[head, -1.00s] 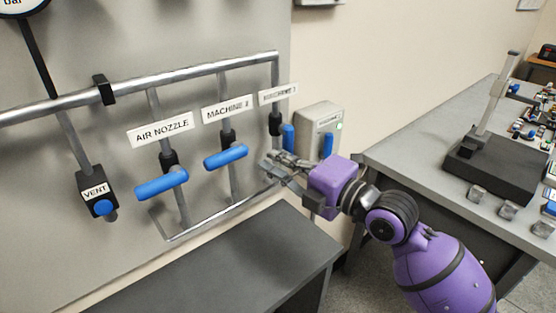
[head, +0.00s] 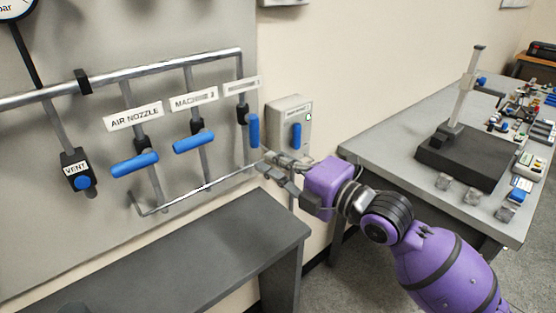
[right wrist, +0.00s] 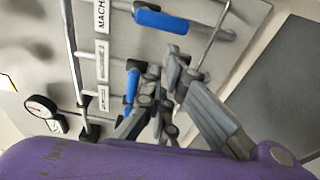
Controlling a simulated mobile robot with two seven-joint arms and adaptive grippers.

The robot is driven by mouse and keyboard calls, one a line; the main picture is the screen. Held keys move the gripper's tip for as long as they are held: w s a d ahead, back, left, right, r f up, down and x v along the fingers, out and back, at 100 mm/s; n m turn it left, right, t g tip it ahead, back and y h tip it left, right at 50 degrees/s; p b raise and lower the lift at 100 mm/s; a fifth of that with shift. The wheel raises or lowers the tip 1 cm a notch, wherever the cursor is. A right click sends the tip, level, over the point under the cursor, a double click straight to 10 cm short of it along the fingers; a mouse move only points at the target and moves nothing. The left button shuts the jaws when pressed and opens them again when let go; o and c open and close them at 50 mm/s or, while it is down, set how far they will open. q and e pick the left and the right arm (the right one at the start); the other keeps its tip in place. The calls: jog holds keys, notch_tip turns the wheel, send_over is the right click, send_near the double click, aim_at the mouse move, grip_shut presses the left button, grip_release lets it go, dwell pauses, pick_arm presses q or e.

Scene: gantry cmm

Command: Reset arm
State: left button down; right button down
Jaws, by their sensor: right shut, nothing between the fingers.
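My right gripper (head: 266,162) is shut and empty, on a purple arm reaching in from the lower right. Its fingertips are just below and to the right of an upright blue valve handle (head: 254,131), the rightmost on the wall pipes. I cannot tell whether they touch. In the right wrist view the shut fingers (right wrist: 160,95) lie close to a blue handle (right wrist: 132,87). The air nozzle handle (head: 134,163) and the middle machine handle (head: 194,143) lie nearly level across their pipes. My left gripper is not in view.
A grey wall box (head: 289,112) with a blue handle (head: 297,136) is behind my right gripper. A dark bench (head: 190,245) stands below the pipes. A grey table (head: 385,150) with a black-based stand (head: 467,155) is at the right. The vent valve (head: 76,172) is at the left.

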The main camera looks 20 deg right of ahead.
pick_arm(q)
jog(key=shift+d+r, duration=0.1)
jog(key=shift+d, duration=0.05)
pick_arm(e)
jog(key=shift+s, duration=0.25)
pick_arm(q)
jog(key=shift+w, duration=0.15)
